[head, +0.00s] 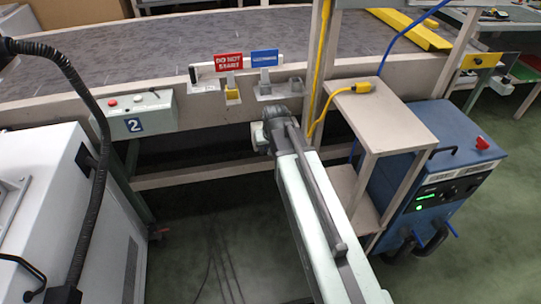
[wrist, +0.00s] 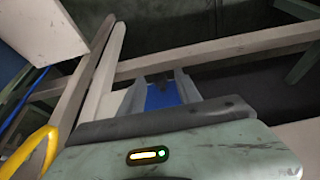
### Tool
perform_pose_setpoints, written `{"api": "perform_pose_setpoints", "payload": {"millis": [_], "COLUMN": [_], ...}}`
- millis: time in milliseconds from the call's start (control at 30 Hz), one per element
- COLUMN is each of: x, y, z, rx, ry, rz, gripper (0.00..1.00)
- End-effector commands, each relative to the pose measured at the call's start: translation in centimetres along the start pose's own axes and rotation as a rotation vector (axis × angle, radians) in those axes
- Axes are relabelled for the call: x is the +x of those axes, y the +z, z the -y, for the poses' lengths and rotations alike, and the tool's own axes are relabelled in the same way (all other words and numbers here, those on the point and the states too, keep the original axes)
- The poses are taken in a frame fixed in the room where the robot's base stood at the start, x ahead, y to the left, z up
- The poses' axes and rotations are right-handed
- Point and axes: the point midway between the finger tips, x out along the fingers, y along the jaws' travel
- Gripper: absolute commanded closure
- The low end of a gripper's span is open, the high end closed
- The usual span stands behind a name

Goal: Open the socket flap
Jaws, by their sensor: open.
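My gripper (wrist: 159,80) is open in the wrist view, with its two pale fingers apart. A blue patch shows between the fingers; I cannot tell what it belongs to. In the head view my gripper's end is mostly hidden behind my arm, low in front of the conveyor's side rail. Two small fittings stand on that rail: one with a yellow part (head: 232,96) under a red sign, and a grey one (head: 265,88) under a blue sign. I cannot make out for certain which part is the socket flap, or whether it is open.
A yellow plug (head: 360,87) on a yellow cable lies on the beige shelf (head: 395,125), right of my arm. A blue machine (head: 462,160) stands beyond it. A control box (head: 140,110) marked 2 is on the left.

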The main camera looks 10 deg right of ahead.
Motion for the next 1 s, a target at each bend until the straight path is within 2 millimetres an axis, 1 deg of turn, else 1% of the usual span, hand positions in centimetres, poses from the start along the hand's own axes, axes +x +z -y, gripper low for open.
{"api": "perform_pose_setpoints", "payload": {"millis": [200, 267, 300, 333, 367, 1000], "x": [-0.04, -0.05, -0.05, -0.05, -0.05, -0.04], "y": [-0.04, -0.04, -0.04, -0.04, -0.03, -0.02], "z": [-0.04, -0.05, -0.05, -0.05, -0.06, -0.1], "rx": [0.0, 0.001, 0.001, 0.001, 0.001, 0.002], "ry": [0.0, 0.0, 0.0, 0.0, 0.0, 0.0], "rz": [0.0, 0.0, 0.0, 0.0, 0.0, 0.0], "gripper": [0.6, 0.76, 0.87, 0.96, 1.0, 1.0]}}
